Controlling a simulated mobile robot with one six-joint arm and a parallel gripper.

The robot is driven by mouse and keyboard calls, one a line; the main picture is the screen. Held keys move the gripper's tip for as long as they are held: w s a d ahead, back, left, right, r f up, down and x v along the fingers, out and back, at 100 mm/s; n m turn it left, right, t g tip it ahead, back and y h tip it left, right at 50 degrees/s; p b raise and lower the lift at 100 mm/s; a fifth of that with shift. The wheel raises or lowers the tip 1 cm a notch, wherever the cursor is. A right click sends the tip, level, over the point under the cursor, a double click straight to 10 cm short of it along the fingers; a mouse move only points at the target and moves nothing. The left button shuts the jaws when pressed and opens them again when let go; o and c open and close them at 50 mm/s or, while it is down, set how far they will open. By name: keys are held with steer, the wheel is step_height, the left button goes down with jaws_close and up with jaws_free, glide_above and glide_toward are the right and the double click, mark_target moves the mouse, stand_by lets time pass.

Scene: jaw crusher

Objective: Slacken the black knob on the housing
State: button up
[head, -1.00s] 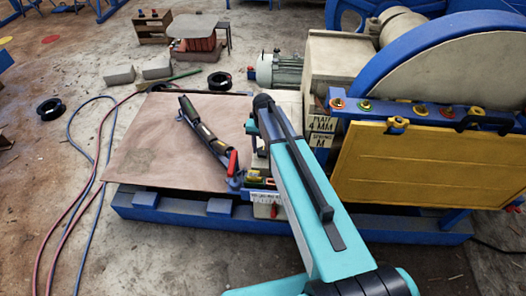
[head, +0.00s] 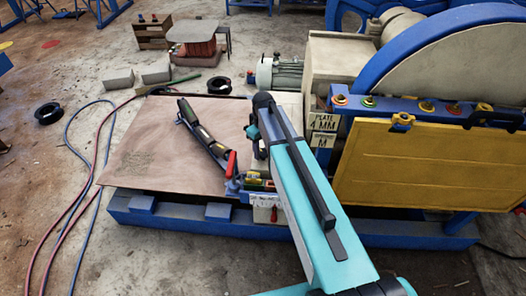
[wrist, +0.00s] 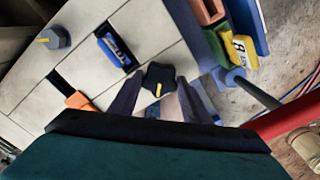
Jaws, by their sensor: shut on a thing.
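The black knob (wrist: 160,79) is star-shaped with a yellow mark on its face. It shows in the wrist view, on the pale panelled face of the housing (wrist: 95,25). My gripper (wrist: 160,84) has one dark finger on each side of the knob and is shut on it. In the head view my teal arm covers the knob and my fingertips; only part of the pale housing shows beside the arm.
In the wrist view a grey hex piece with a yellow mark (wrist: 53,38), a blue insert (wrist: 118,49) and an orange piece (wrist: 80,101) sit on the housing. Coloured blocks (wrist: 238,50) and a red bar (wrist: 290,119) are at right. A yellow panel (head: 425,165) stands right of my arm.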

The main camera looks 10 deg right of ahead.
mark_target(263, 152)
steer(key=shift+n, duration=1)
steer(key=o, duration=1)
steer(key=shift+o, duration=0.2)
steer(key=shift+r, duration=0.15)
step_height(263, 152, up, 14)
steer(key=b, duration=0.3)
steer(key=shift+f, duration=0.2)
